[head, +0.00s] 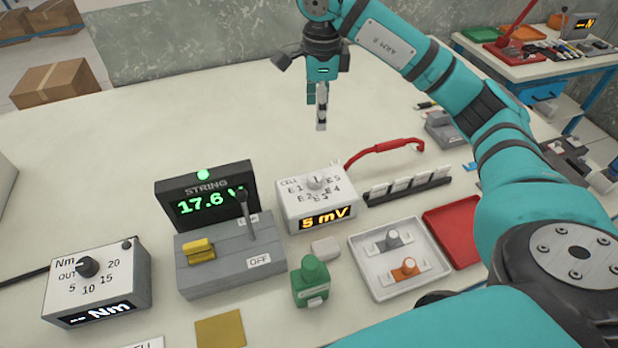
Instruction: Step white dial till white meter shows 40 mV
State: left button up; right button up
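The white meter (301,214) is a white box in the middle of the table. Its amber display (325,219) reads 5 mV. The white dial (318,183) sits on its top face, among marks that read CELL and E1 to E5. The dial's pointer looks turned up, toward the back. My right gripper (321,118) hangs in the air behind and above the meter, apart from it, pointing down. Its fingers are seen nearly edge-on, so their gap is unclear, and nothing shows held in them. My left gripper is not in view.
A STRING display (206,191) reading 17.6 V stands left of the meter, behind a grey lever box (225,280). The back left table is clear.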

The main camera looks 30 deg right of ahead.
jog(key=b, duration=0.4)
send_over(316, 176)
jog(key=s, duration=0.1)
notch_tip(316, 176, down, 5)
pick_arm(q)
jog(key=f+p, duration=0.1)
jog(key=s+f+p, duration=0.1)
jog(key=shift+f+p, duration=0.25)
jog(key=shift+p, duration=0.1)
pick_arm(e)
jog(key=f, duration=1.7)
jog(key=shift+w+a+f, duration=0.1)
jog(key=shift+w+f, duration=0.1)
jog(key=shift+w, duration=0.2)
